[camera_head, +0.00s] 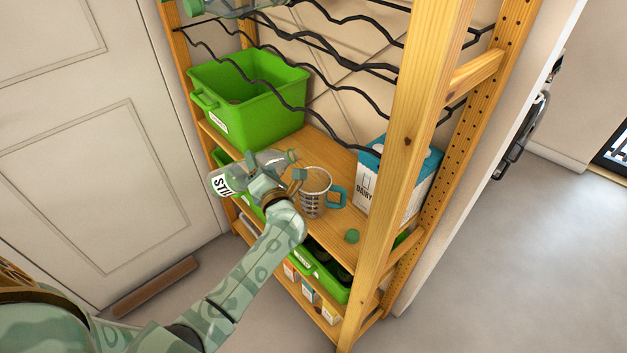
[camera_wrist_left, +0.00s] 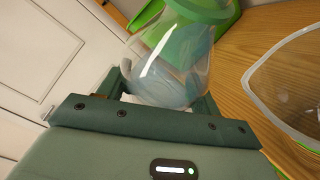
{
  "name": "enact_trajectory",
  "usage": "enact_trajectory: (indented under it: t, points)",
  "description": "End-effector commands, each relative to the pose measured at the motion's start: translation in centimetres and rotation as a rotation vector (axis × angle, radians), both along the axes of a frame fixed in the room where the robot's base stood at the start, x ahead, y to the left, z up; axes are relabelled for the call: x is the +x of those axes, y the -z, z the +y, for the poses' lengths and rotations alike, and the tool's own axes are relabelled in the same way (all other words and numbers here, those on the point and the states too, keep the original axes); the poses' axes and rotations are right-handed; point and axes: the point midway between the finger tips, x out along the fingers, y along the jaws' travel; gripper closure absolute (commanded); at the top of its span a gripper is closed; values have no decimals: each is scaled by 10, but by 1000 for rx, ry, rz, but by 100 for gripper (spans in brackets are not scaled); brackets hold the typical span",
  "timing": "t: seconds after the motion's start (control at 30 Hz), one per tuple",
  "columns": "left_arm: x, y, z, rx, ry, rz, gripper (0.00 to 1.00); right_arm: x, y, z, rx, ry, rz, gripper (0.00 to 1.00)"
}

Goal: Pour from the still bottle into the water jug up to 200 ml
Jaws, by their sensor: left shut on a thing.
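My left gripper (camera_head: 275,187) is shut on the still bottle (camera_head: 222,183), a clear bottle with a white label reading "STIL". The bottle is tilted close to lying flat, its neck pointing right toward the water jug (camera_head: 313,196). The jug is clear with dark markings and a teal handle, and stands upright on the wooden shelf. In the left wrist view the clear bottle (camera_wrist_left: 175,62) sits between the fingers, and the jug's rim (camera_wrist_left: 262,72) shows at the right. I cannot make out a stream or the jug's level. My right gripper is not in view.
A green cap (camera_head: 352,236) lies on the shelf at the front. A dairy carton (camera_head: 388,185) stands right of the jug, near the wooden post (camera_head: 405,140). A green crate (camera_head: 240,110) stands behind the bottle. Black wavy wire racks (camera_head: 335,45) hang above.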

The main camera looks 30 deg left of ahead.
Motion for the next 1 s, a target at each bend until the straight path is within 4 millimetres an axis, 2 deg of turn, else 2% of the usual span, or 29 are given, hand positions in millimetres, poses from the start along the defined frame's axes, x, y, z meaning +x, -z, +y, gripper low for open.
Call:
enact_trajectory:
  t: [0.7, 1.0]
  points:
    - [0, 15, 4, 80, 0, 22, 100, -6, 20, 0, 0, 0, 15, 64]
    - [-1, 12, 4, 112, 0, 32, 100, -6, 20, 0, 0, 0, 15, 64]
